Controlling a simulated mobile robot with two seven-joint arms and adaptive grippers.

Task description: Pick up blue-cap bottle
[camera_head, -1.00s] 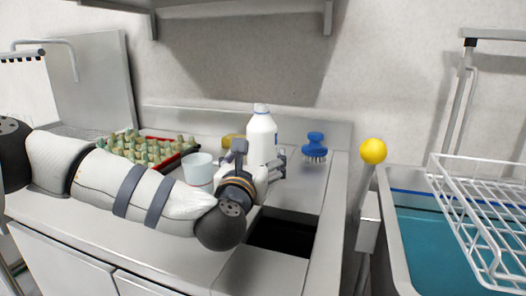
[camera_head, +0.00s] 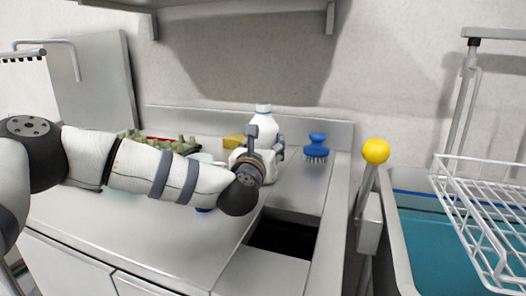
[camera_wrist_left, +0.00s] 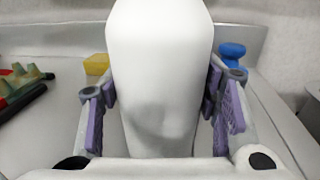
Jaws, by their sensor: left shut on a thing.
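A white bottle (camera_head: 263,122) with a white top and a thin blue band below it stands upright at the back of the counter. My left gripper (camera_head: 266,142) is around its body, one finger on each side. In the left wrist view the bottle (camera_wrist_left: 158,75) fills the middle, between the purple-padded fingers of the left gripper (camera_wrist_left: 164,115), which is shut on it. The bottle's cap is out of the wrist view, and its base is hidden by the gripper and arm. My right gripper is not in view.
A blue brush (camera_head: 317,147) stands right of the bottle, and a yellow sponge (camera_head: 233,141) lies left of it. An egg tray (camera_head: 190,146) and a pale cup (camera_head: 203,157) are partly behind my arm. A dark opening (camera_head: 280,237) lies in front; a wire rack (camera_head: 480,190) is right.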

